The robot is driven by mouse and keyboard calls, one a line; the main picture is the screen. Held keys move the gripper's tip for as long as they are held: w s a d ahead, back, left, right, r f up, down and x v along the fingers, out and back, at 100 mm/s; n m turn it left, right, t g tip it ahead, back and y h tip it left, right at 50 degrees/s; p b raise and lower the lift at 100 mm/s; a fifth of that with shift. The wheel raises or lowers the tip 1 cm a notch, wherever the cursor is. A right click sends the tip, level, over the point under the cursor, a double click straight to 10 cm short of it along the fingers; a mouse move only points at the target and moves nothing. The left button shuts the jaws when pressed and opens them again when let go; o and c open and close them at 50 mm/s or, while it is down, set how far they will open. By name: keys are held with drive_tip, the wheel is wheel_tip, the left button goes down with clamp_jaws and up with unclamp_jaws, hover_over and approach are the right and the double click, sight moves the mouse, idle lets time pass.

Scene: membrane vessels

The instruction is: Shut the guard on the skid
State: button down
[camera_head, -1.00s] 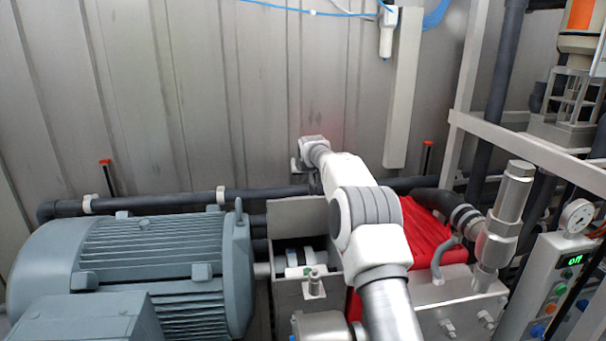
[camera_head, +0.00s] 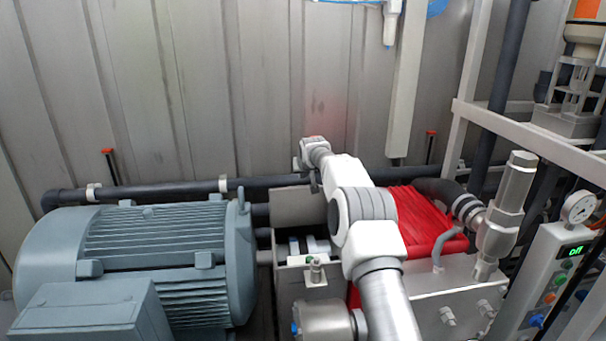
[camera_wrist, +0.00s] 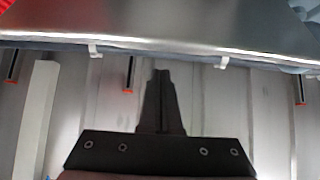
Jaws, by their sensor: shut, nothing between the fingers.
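The skid's guard (camera_head: 297,207) is a grey plate standing raised at the back of an open-topped metal housing (camera_head: 305,272), between the motor and the red part. A shaft coupling shows inside the opening. My arm crosses in front of the housing's right side and hides part of it. My gripper (camera_wrist: 160,74) is shut and empty in the wrist view, its dark fingers pointing toward a broad metal surface (camera_wrist: 170,22), probably the guard. In the head view my gripper is small and partly hidden near the guard's upper right; I cannot tell whether it touches.
A grey motor (camera_head: 140,250) fills the left. A red finned part (camera_head: 420,222) and a metal valve (camera_head: 505,210) stand right of the housing. A control box (camera_head: 560,270) reads "off". A dark pipe (camera_head: 150,190) runs behind, before the grey wall.

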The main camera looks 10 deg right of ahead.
sight(304, 202)
drive_tip(key=shift+s+f, duration=0.25)
drive_tip(key=shift+s, duration=0.2)
drive_tip(key=shift+s+f, duration=0.2)
drive_tip(key=shift+s, duration=0.25)
drive_tip(key=shift+s+f+b, duration=0.1)
drive_tip(key=shift+b, duration=0.4)
drive_tip(key=shift+s+f+b, duration=0.1)
drive_tip(key=shift+s+b, duration=0.05)
drive_tip(key=shift+b, duration=0.15)
drive_tip(key=shift+s+t+b, duration=0.3)
drive_tip(key=shift+s+t, duration=0.05)
drive_tip(key=shift+t, duration=0.05)
